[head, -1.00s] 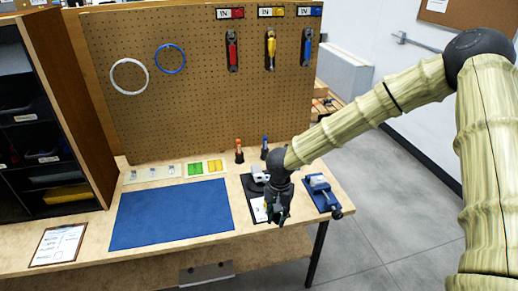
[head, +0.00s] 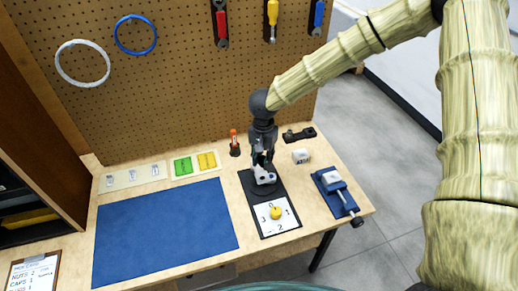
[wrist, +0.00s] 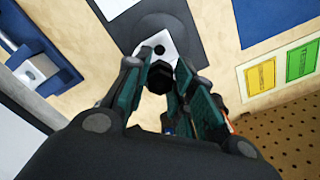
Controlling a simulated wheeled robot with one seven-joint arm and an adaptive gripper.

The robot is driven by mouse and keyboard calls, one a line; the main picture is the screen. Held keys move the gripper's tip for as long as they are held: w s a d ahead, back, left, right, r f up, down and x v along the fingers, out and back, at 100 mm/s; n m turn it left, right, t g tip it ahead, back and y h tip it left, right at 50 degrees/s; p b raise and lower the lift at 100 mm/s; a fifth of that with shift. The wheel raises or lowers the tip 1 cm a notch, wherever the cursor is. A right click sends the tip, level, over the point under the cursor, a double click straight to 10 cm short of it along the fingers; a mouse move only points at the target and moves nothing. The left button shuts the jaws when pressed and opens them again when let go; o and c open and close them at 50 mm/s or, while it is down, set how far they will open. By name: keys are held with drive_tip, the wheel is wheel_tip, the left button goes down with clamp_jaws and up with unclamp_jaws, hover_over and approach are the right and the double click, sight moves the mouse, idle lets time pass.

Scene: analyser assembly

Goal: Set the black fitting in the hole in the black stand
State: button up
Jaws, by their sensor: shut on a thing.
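My gripper (head: 262,164) points down over the round black base at the back of the black board, at the table's right part. In the wrist view its teal fingers (wrist: 160,85) are shut on the black fitting (wrist: 160,77), a small dark faceted piece. Beyond the fitting lies a white part (wrist: 168,46) with a dark round hole, on the black base (wrist: 150,18). In the head view the white part (head: 265,177) shows just under the fingertips; I cannot tell if the fitting touches it. A low black piece (head: 299,134) at the back right may be the stand; its hole is unclear.
A white block (head: 301,156) and a blue vise (head: 336,191) stand right of the gripper. An orange-handled tool (head: 234,140) stands behind it, left. The numbered card with a yellow knob (head: 276,212) lies in front. The blue mat (head: 165,230) is clear.

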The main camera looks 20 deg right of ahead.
sight(262, 172)
drive_tip(key=shift+s, duration=0.25)
drive_tip(key=shift+w+f+b, duration=0.2)
drive_tip(key=shift+f+b, duration=0.6)
drive_tip(key=shift+b, duration=0.3)
drive_tip(key=shift+s+f+b, duration=0.1)
drive_tip(key=shift+f+b, duration=1)
drive_tip(key=shift+b, duration=0.45)
drive_tip(key=shift+a+f+p, duration=0.1)
drive_tip(key=shift+f+p, duration=0.05)
drive_tip(key=shift+p, duration=0.4)
drive_tip(key=shift+f+p, duration=0.45)
drive_tip(key=shift+f, duration=0.1)
drive_tip(key=shift+p, duration=0.6)
drive_tip(key=shift+f+p, duration=0.8)
drive_tip(key=shift+p, duration=0.05)
clamp_jaws()
idle(0.7)
drive_tip(key=shift+f+p, duration=0.1)
drive_tip(key=shift+p, duration=0.45)
idle(0.9)
